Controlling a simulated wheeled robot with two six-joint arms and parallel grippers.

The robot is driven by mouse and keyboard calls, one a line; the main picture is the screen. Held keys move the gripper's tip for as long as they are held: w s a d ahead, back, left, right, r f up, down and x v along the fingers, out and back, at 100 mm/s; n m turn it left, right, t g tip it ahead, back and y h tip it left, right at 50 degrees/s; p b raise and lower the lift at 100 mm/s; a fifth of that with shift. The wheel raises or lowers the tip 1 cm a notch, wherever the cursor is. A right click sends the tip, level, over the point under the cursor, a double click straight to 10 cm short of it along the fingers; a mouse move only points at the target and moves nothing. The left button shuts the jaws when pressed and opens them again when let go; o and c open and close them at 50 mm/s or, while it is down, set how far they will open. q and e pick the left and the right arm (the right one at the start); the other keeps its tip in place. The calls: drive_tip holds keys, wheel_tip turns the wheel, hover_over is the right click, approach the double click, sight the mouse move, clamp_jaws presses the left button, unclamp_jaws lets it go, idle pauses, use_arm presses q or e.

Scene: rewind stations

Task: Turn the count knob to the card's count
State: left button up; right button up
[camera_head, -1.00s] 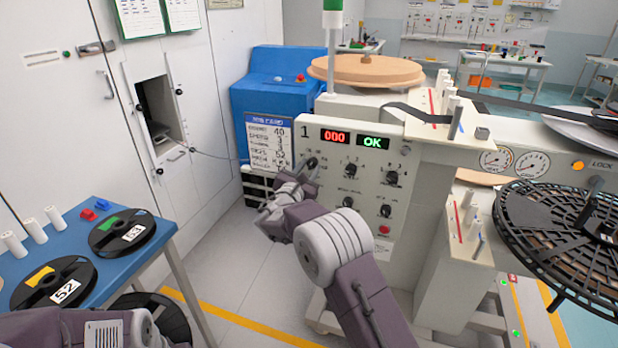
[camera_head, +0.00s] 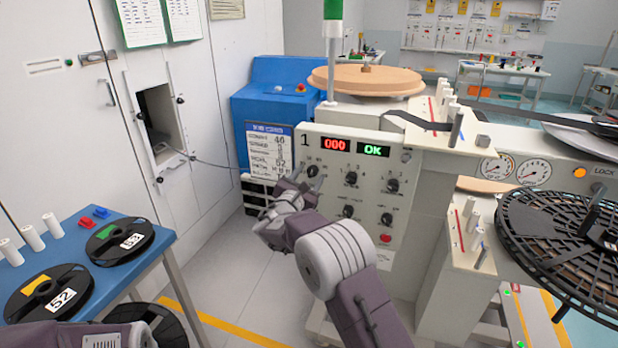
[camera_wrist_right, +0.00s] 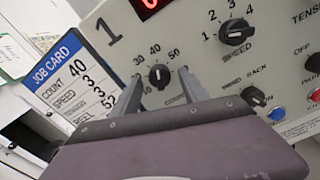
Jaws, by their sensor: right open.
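The count knob (camera_wrist_right: 159,76) is a small black dial on the grey machine panel, with 30, 40 and 50 printed around it. A pale mark shows on it, but I cannot tell exactly which number it points to. The job card (camera_wrist_right: 72,84) reads count 40, speed 3; it also hangs left of the panel in the head view (camera_head: 268,148). My right gripper (camera_head: 308,182) is open at the panel's left side. In the right wrist view its fingertips lie on either side of the knob; contact is unclear. My left gripper is out of view.
The speed knob (camera_wrist_right: 236,32) and other controls lie right of the count knob. A blue table (camera_head: 165,240) with labelled reels stands at left. A large black reel (camera_head: 545,235) is at right.

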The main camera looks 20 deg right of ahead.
drive_tip(key=v, duration=0.9)
